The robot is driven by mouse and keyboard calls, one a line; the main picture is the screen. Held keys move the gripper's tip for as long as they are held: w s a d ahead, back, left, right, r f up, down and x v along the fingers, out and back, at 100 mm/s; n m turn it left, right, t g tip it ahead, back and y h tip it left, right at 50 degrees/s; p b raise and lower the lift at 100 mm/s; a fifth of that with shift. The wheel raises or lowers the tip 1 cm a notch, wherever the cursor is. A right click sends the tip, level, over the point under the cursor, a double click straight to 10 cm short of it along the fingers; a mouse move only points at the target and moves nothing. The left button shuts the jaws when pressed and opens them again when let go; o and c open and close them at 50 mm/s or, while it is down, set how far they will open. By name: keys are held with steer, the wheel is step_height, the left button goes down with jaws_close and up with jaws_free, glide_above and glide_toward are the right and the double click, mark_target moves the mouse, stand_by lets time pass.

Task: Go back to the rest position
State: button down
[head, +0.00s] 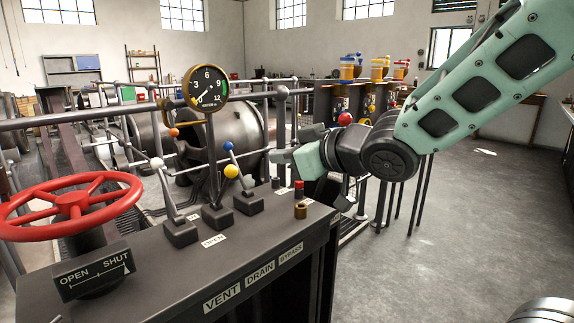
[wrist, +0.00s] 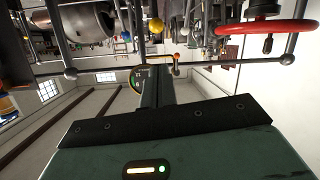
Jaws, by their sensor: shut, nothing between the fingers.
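My gripper (head: 281,156) is at the end of the mint-green arm, which reaches in from the upper right in the head view. It hangs over the right end of the dark control panel (head: 150,262), touching nothing that I can see. Its jaws are shut and hold nothing. In the wrist view the dark fingers (wrist: 155,88) show together, beyond the green hand. The fingertips are small and partly unclear in the head view.
The panel carries a red handwheel (head: 72,200), levers with a white knob (head: 157,163), yellow knob (head: 231,171) and blue knob (head: 228,145), and a small red-topped fitting (head: 299,190). A round gauge (head: 206,88) stands behind. Open floor (head: 470,220) lies to the right.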

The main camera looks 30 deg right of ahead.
steer(key=shift+s+d+r, duration=0.15)
steer(key=shift+s, duration=0.25)
steer(key=s+a+f+g+h, duration=0.3)
steer(key=s+a+f+g, duration=0.3)
steer(key=f, duration=0.5)
steer(key=s+a+f+n+g+h, duration=0.1)
steer(key=s+a+f+g, duration=0.15)
steer(key=s, duration=0.35)
steer(key=s+a+f+g, duration=0.1)
steer(key=s+f+g, duration=0.15)
steer(key=s, duration=0.35)
steer(key=s+a+f+n+g+h, duration=0.1)
steer(key=s+g, duration=0.2)
steer(key=s, duration=0.3)
step_height(320, 180, up, 17)
steer(key=p, duration=1.7)
steer(key=shift+w+m, duration=0.15)
steer(key=shift+m, duration=0.15)
